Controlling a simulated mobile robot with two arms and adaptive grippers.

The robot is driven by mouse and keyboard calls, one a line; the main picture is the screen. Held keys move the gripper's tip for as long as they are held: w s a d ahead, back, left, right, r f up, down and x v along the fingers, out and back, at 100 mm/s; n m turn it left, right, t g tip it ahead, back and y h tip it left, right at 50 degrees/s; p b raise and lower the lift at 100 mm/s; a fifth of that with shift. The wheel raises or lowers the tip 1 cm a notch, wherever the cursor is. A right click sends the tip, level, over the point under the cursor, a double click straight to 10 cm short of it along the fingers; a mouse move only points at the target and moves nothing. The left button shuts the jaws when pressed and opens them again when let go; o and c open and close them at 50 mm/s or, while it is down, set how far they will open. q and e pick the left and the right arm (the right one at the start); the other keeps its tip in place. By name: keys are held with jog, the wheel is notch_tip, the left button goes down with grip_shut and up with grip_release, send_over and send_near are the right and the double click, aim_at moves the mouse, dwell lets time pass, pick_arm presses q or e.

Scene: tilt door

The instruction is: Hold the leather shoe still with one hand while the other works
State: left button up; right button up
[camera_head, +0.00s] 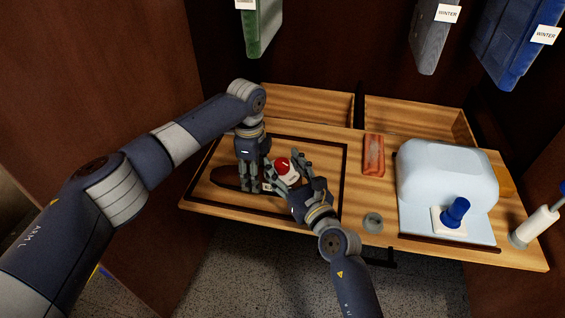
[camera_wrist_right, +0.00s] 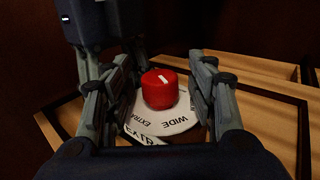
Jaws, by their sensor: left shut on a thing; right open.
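The dark leather shoe (camera_head: 226,179) lies on the left of the wooden board, inside a black rectangular outline, largely hidden by my left gripper. My left gripper (camera_head: 250,188) points straight down, shut on the shoe. Just to its right is a red knob (camera_head: 283,164) on a white dial. In the right wrist view the red knob (camera_wrist_right: 159,89) stands on the white dial (camera_wrist_right: 172,122), lettered "WIDE" and "EXTRA". My right gripper (camera_head: 284,172) is open, its fingers on either side of the knob. Gaps show between knob and fingers in the wrist view.
Right of the outline lie a reddish slab (camera_head: 374,156) and a small grey round tin (camera_head: 373,222). Open wooden compartments (camera_head: 310,103) line the back; labelled bags (camera_head: 517,40) hang above.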

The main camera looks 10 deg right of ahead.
jog(key=v, duration=1.1)
jog(key=shift+w, duration=0.1)
jog(key=w+r+n+y, duration=0.1)
jog(key=w+r+n, duration=0.1)
jog(key=w, duration=0.1)
jog(key=w+r+n+y, duration=0.1)
jog(key=w+r+n, duration=0.1)
jog(key=w, duration=0.1)
jog(key=w+r+n+y, duration=0.2)
jog(key=w, duration=0.1)
jog(key=shift+w+r+n+g, duration=0.25)
jog(key=shift+n+g, duration=0.15)
jog(key=w+d+n+g+y, duration=0.2)
jog(key=w+n+g+y, duration=0.2)
jog(key=w+n+g, duration=0.3)
jog(key=s+d+f+g+y, duration=0.4)
jog(key=s+d+f+g, duration=0.15)
jog(key=g, duration=0.25)
jog(key=shift+m, duration=0.3)
jog(key=a, duration=1.2)
jog(key=shift+w+f, duration=0.1)
jog(key=shift+f, duration=0.3)
